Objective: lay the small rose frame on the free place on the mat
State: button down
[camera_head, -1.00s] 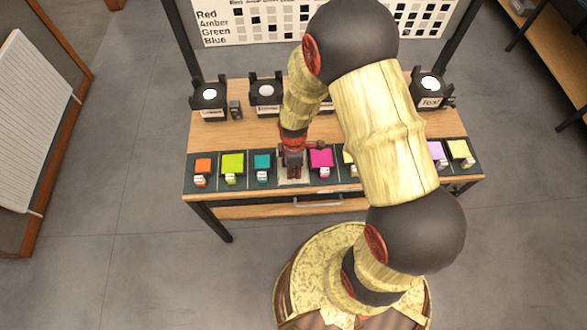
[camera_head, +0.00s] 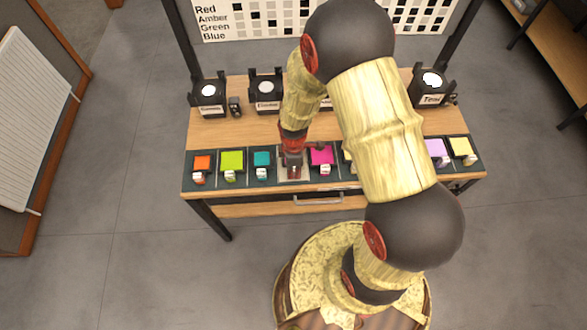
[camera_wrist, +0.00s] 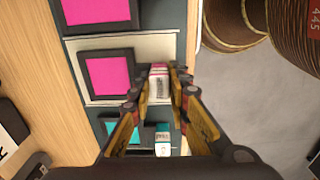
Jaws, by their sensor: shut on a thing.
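The rose frame (camera_wrist: 108,75) is a bright pink square in a dark border, with a pale tab (camera_wrist: 158,80). My gripper (camera_wrist: 160,88) is shut on that tab. The frame lies over a pale-edged place (camera_wrist: 150,42) on the dark mat (camera_head: 214,183), between a teal frame (camera_head: 262,159) and a magenta frame (camera_head: 321,155). It looks low and level; whether it touches the mat I cannot tell. In the head view my gripper (camera_head: 292,166) covers this place and the held frame is mostly hidden.
Orange (camera_head: 202,162) and green (camera_head: 232,161) frames lie to the left on the mat, lilac (camera_head: 435,147) and pale yellow (camera_head: 460,146) ones to the right. Black lamp holders (camera_head: 209,97) stand behind on the wooden table. The neighbouring frames sit close on both sides.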

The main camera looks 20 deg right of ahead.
jog(key=c, duration=1.6)
grip_release()
notch_tip(320, 180, up, 19)
jog(key=p, duration=0.5)
